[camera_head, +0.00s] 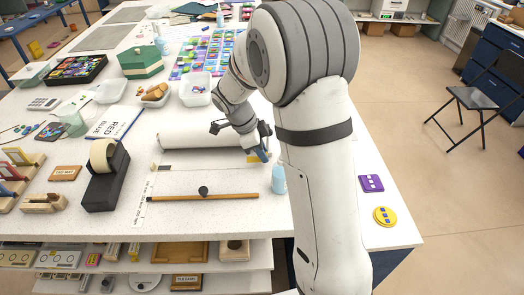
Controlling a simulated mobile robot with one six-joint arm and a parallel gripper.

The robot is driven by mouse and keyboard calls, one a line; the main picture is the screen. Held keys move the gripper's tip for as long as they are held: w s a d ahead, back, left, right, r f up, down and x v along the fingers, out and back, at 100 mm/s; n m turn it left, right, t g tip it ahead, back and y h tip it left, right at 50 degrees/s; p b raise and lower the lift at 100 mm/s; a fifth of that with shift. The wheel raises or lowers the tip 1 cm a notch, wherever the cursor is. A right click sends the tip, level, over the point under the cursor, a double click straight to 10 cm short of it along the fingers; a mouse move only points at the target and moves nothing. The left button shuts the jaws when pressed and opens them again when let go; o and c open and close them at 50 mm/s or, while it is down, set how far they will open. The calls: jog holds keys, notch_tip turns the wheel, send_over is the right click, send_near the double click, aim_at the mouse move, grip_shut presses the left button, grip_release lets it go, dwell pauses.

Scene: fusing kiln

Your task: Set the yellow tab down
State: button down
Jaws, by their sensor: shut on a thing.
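My gripper (262,153) is low over the white table, just left of my own arm's thick white links. The rest of the tab is hidden by the gripper. The tab is close to the tabletop, but I cannot tell whether it touches it.
A white roll (195,142) lies just left of the gripper. A light blue bottle (279,180) stands close in front. A wooden stick (225,197) and a black tape dispenser (107,177) lie nearer and left. Purple (371,183) and yellow (385,216) pieces sit at right.

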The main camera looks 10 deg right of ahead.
aim_at(248, 159)
jog(key=shift+s+f+b, duration=0.1)
jog(key=shift+f+b, duration=0.4)
jog(key=shift+b, duration=0.05)
jog(key=c, duration=1.3)
grip_release()
jog(key=shift+s+f, duration=0.1)
jog(key=shift+f, duration=0.05)
jog(key=shift+r+p, duration=0.4)
jog(key=shift+p, duration=0.2)
jog(key=v, duration=1.1)
jog(key=s+d+n+t+y, duration=0.1)
jog(key=s+d+n+y, duration=0.1)
jog(key=s+n, duration=0.8)
jog(key=s+d+r+n+t+y, duration=0.1)
jog(key=s+d+n+t+y, duration=0.1)
jog(key=s+n, duration=0.8)
jog(key=shift+s+t+y, duration=0.3)
jog(key=shift+s, duration=0.75)
jog(key=shift+d, duration=0.15)
